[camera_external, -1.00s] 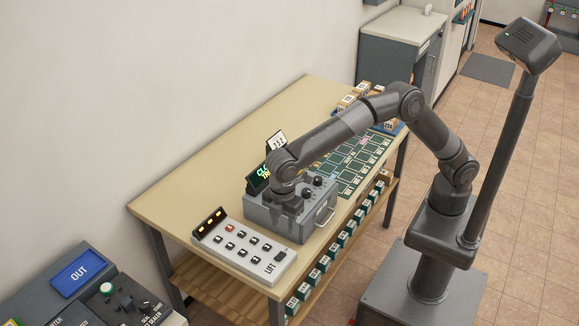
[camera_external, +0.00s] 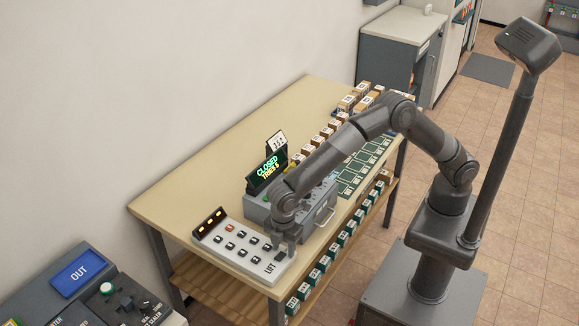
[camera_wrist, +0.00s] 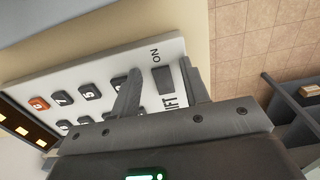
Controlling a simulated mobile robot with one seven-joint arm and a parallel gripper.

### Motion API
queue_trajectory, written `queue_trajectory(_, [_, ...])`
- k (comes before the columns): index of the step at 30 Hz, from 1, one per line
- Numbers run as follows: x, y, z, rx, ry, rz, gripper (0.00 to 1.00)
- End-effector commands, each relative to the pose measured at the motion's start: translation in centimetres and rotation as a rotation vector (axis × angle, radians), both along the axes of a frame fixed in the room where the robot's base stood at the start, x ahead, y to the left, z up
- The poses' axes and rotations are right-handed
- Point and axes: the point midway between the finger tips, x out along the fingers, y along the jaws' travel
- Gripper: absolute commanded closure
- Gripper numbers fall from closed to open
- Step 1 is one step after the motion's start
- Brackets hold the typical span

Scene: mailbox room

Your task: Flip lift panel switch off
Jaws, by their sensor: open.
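The lift panel (camera_external: 236,250) is a white slab at the near corner of the table, with several dark numbered buttons, one orange button and a dark display strip. In the wrist view the panel (camera_wrist: 105,60) shows the word ON beside a dark switch (camera_wrist: 164,80), with LIFT lettering near it. My gripper (camera_external: 287,243) is over the panel's right end, fingers pointing down. In the wrist view my open gripper (camera_wrist: 160,88) has one finger on each side of the switch area. I cannot tell whether the fingers touch the panel.
A grey box (camera_external: 318,212) with a handle stands right behind the panel. A sign reading CLOSED (camera_external: 267,171) stands on it. Small boxes and green mats (camera_external: 362,170) lie farther back. The left part of the tabletop (camera_external: 210,185) is clear.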

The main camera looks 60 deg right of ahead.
Motion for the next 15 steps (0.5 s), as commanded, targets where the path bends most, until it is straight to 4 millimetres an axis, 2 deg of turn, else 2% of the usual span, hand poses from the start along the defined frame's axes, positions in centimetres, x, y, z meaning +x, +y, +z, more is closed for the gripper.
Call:
queue_trajectory(2, [0.00,0.00,0.01,0.000,0.000,0.000,0.58])
queue_trajectory(15, [0.00,0.00,0.04,0.000,0.000,0.000,0.94])
